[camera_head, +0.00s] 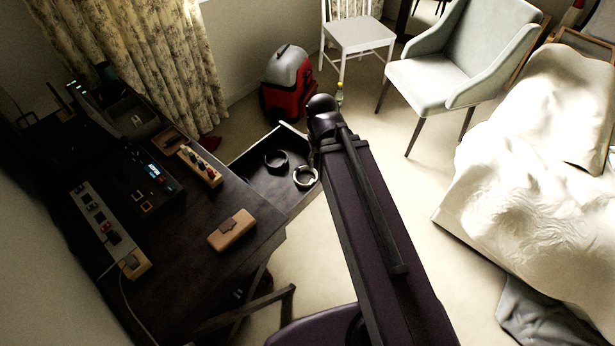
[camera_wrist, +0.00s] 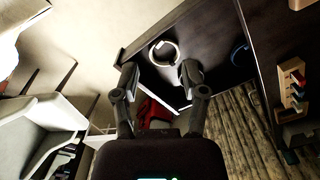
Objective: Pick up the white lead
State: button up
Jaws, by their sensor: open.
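The white lead (camera_head: 296,178) is a small coiled ring lying in the open dark drawer, near its right side. It also shows in the wrist view (camera_wrist: 152,50), just beyond the fingertips and roughly centred between them. My gripper (camera_wrist: 160,73) is open, with nothing between its two dark fingers. A gap shows between the fingertips and the lead; how high they are above it I cannot tell. In the head view my arm hides the gripper and lies close to the lead's right edge.
A dark coiled lead (camera_head: 267,162) lies left of the white one. The drawer (camera_head: 251,149) has raised walls. The dark desk (camera_head: 190,250) holds a tan case (camera_head: 232,230) and power strips. A red-grey vacuum (camera_head: 287,85) and grey chair (camera_head: 440,78) stand beyond.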

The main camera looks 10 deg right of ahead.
jog(key=w+d+f+n+b, duration=0.1)
jog(key=w+f+n+b, duration=0.2)
jog(key=w+f+b, duration=0.3)
jog(key=w+d+f+n+b, duration=0.1)
jog(key=w+f+n+b, duration=0.3)
jog(key=w+f+b, duration=0.3)
jog(key=shift+w+d+f, duration=0.2)
jog(key=shift+w+f, duration=0.15)
jog(key=shift+w, duration=2.25)
jog(key=shift+f+b, duration=0.15)
jog(key=shift+b, duration=0.2)
notch_tip(320, 180, down, 8)
jog(key=b, duration=0.8)
jog(key=shift+f, duration=0.2)
jog(key=shift+f+b, duration=2.6)
jog(key=shift+b, duration=0.2)
grip_shut()
